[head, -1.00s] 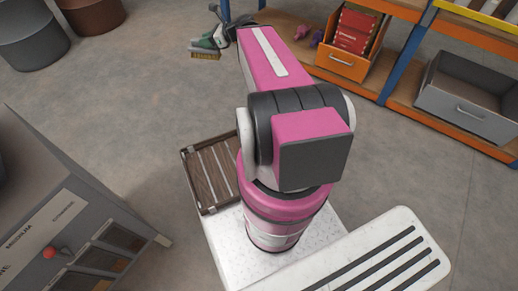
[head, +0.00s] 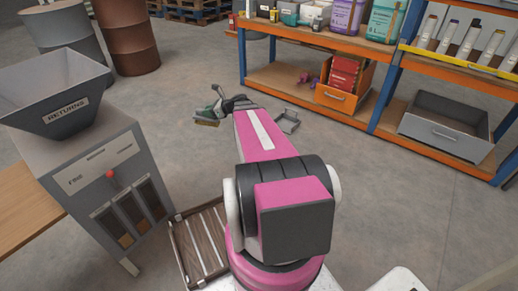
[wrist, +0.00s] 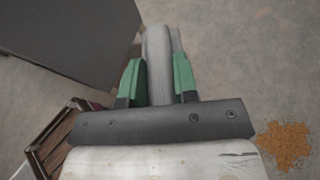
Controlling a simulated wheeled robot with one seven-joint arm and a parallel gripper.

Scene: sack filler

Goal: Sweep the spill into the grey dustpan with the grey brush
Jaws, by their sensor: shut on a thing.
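My gripper (wrist: 160,82) has green fingertips and is shut on the grey brush's handle (wrist: 160,45). In the head view the brush (head: 206,122) shows tan bristles at floor level beyond my arm; contact with the floor is unclear. The spill (wrist: 286,145) is an orange-brown granular patch at the wrist view's right edge, beside the dark bar. I cannot make it out in the head view. The grey dustpan (head: 289,121) lies on the floor, right of my outstretched arm.
A grey machine with a hopper (head: 62,95) stands at the left. An orange drawer (head: 344,96) and a grey drawer (head: 445,130) sit on the low shelf at the right. Barrels (head: 130,42) stand at the back left.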

